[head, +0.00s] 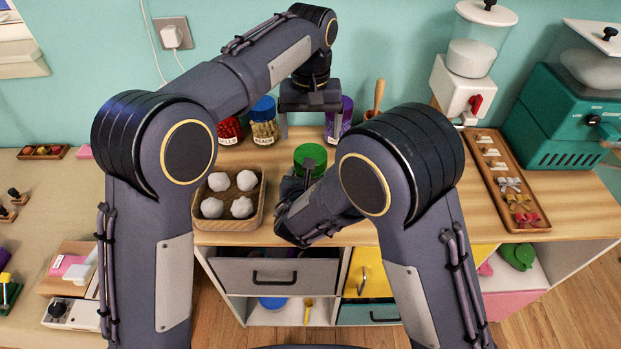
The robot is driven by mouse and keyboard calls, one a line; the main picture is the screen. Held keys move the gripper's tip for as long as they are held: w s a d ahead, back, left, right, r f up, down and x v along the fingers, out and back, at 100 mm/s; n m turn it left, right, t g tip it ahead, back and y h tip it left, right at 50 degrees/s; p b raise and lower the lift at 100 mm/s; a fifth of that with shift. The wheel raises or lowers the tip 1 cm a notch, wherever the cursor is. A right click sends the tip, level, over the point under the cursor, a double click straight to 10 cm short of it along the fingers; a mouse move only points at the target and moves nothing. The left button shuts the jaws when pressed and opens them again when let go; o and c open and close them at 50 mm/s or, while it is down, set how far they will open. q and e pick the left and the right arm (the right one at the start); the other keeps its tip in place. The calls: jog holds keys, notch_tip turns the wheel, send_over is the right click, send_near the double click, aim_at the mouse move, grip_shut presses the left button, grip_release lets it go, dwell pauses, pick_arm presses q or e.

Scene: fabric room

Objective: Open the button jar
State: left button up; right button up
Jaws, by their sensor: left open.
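A jar with a round green lid (310,153) stands near the front of the wooden counter. Its body and label are hidden, so I cannot confirm it is the button jar. My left gripper (310,127) points down behind the green lid, fingers spread wide, with nothing seen between them. My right gripper (300,184) is low at the near side of the green-lidded jar. Its dark parts overlap the lid's near edge. Its fingers are mostly hidden by my own arm, so I cannot tell whether it grips the jar.
A red bells jar (229,131), a blue-lidded beads jar (264,130) and a purple jar (345,113) stand at the back. A wooden tray (257,212) with several white lumps is at left. A long tray of bows (531,229) is at right. A drawer (270,272) lies below.

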aim_at(311, 154)
jog(key=c, duration=0.5)
pick_arm(q)
jog(key=shift+m, duration=0.3)
pick_arm(e)
jog(key=shift+c, duration=1.1)
pick_arm(q)
jog(key=m, duration=2)
jog(key=shift+m, duration=0.4)
jog(key=m, duration=0.9)
jog(key=shift+m, duration=0.3)
jog(key=m, duration=0.4)
jog(key=shift+m, duration=0.4)
jog(key=shift+f, duration=4)
jog(key=shift+c, duration=0.5)
